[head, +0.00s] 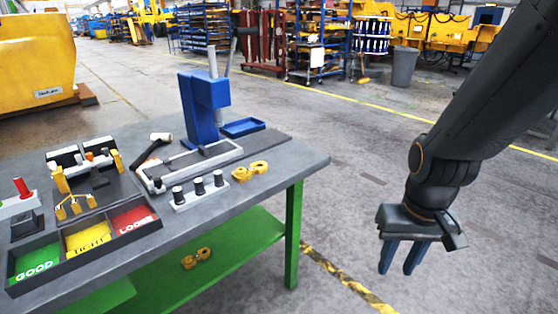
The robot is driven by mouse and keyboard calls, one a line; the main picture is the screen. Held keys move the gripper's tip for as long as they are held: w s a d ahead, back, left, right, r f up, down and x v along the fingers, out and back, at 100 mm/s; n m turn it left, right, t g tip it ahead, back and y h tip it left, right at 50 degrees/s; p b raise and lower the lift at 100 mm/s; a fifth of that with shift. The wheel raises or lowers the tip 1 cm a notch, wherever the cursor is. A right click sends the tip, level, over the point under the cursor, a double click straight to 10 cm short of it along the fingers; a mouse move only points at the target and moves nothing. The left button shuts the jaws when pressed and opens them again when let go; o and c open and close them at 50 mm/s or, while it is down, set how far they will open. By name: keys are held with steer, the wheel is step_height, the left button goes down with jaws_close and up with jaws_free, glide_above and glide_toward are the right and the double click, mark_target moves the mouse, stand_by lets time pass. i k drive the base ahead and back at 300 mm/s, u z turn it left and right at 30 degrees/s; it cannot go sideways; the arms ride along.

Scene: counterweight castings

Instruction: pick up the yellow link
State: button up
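A yellow link (250,171) with two rounded ends lies on the grey table top near its right edge, beside the row of black-topped pegs. A second yellow link (196,258) of like shape lies on the green lower shelf under the table. My gripper (396,271) hangs over the open floor to the right of the table, fingers pointing down. Its two blue-grey fingers stand apart with nothing between them. It is well clear of both links.
The workbench (316,160) has a green leg (293,235) at its near right corner. A blue press (203,105), a mallet (153,148), a grey frame and a tray marked GOOD, TIGHT, LOOSE (160,224) crowd its top. The floor right of it is free.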

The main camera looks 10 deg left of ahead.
mark_target(258, 167)
steer(key=z, duration=0.15)
steer(key=i, duration=0.7)
steer(key=u, duration=0.55)
steer(key=i, duration=0.75)
steer(key=u, duration=0.65)
